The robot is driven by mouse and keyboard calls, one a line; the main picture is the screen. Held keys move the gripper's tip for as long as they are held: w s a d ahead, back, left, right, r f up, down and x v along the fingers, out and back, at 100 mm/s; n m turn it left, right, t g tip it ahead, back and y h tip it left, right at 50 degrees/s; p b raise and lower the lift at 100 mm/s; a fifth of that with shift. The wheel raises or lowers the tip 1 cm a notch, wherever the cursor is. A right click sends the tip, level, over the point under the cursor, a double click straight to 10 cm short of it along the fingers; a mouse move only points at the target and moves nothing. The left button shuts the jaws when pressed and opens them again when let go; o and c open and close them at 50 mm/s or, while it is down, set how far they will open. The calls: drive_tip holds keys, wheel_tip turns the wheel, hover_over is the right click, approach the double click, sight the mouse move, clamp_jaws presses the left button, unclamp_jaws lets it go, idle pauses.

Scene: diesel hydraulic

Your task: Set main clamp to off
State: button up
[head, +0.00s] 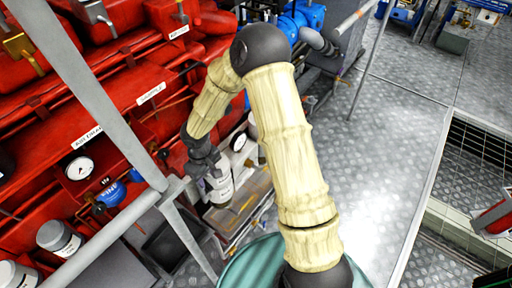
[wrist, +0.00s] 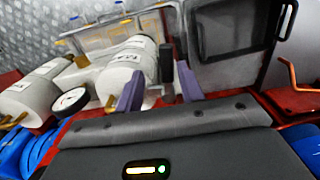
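I cannot make out for sure which part is the main clamp. In the wrist view my gripper (wrist: 160,88) has its two purple fingers apart. A dark upright piece (wrist: 166,62) shows between and beyond the fingertips; I cannot tell whether it is a handle or whether a finger touches it. A white labelled canister (wrist: 132,62) lies just beyond the left finger. In the head view my gripper (head: 207,168) is low beside the red machine, at the white canister (head: 219,187), and its fingers are mostly hidden.
The red machine (head: 120,68) fills the left, with a gauge (head: 79,168) and brass levers. A grey rail (head: 85,85) crosses in front of it. A second gauge (wrist: 70,102) and another white canister (wrist: 30,97) are at left in the wrist view.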

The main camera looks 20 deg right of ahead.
wheel_tip(320, 180, up, 16)
drive_tip(key=p, duration=0.1)
drive_tip(key=s+d+r+m+t+p, duration=0.1)
drive_tip(key=s+d+r+m, duration=0.1)
drive_tip(key=s+d, duration=0.3)
drive_tip(key=s+d+r+m+t+p, duration=0.1)
drive_tip(key=s+d+r+m+p, duration=0.1)
drive_tip(key=s+d, duration=0.4)
drive_tip(key=shift+s+d+r+m, duration=0.3)
drive_tip(key=shift+d+r+m, duration=0.2)
drive_tip(key=shift+d+m, duration=0.5)
drive_tip(key=shift+a, duration=0.15)
